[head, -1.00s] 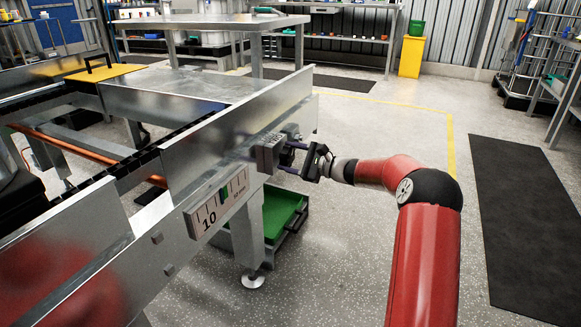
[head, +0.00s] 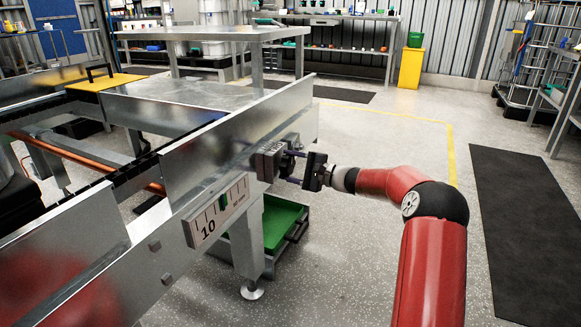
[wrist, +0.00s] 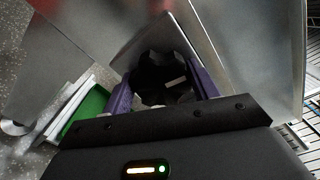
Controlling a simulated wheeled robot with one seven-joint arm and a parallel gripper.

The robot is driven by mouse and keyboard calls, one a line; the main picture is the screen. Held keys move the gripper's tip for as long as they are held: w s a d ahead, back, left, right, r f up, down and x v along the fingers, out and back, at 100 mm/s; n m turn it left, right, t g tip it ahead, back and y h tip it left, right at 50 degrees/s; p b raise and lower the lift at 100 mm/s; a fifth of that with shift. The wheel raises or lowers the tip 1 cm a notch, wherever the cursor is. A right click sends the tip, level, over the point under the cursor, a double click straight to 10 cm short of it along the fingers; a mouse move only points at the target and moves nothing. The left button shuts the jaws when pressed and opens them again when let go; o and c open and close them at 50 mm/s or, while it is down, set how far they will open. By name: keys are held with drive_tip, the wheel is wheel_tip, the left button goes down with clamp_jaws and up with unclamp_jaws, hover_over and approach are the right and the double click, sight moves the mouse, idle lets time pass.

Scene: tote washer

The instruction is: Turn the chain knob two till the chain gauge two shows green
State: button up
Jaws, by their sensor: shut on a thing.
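The dark chain knob two (head: 287,160) sticks out from a grey block on the outer side of the metal conveyor rail. My gripper (head: 291,166) is shut on it, coming from the right. In the wrist view the black knob (wrist: 158,72) lies between the two purple fingers (wrist: 162,92), partly hidden by the gripper body. The gauge plate (head: 217,212), pale with black ticks and a "10", sits on the rail to the left of the knob. A narrow mark shows on its scale, but its colour is too small to tell now.
The conveyor rail (head: 240,125) runs beside my gripper. A green tray (head: 282,222) sits low behind the conveyor leg (head: 247,255). The floor to the right is open, with a dark mat (head: 525,220). A yellow bin (head: 411,68) stands far back.

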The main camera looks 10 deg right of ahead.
drive_tip(key=o, duration=1)
drive_tip(key=shift+c, duration=0.2)
drive_tip(key=v, duration=0.8)
drive_tip(key=shift+p, duration=0.4)
